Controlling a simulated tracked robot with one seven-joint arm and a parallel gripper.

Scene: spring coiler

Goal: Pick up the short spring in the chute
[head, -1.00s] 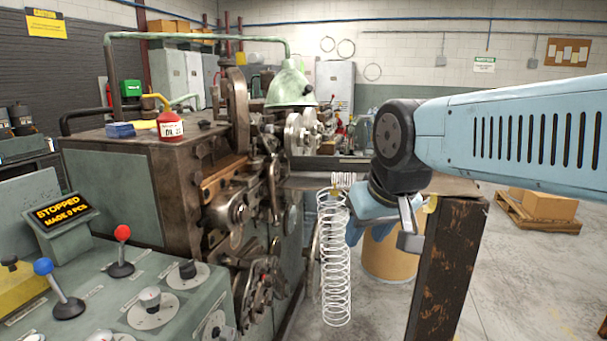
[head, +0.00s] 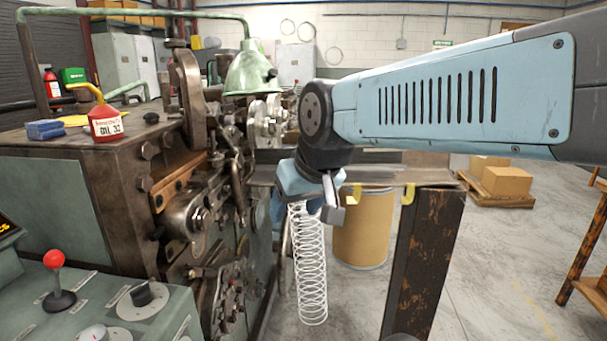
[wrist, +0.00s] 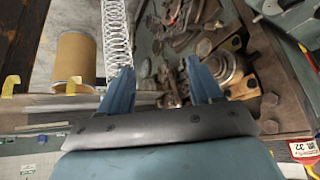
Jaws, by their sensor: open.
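A long white coil spring (head: 310,265) hangs below my gripper (head: 318,203) in the head view. It also shows in the wrist view (wrist: 116,40), running up from beside the left finger. The grey chute (head: 385,170) runs to the right of my gripper in the head view. The short spring is hidden there by my gripper.
The coiling machine (head: 110,190) stands close on the left. A rusty post (head: 425,260) with yellow brackets (head: 408,193) supports the chute's right side. A tan drum (head: 363,230) stands behind.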

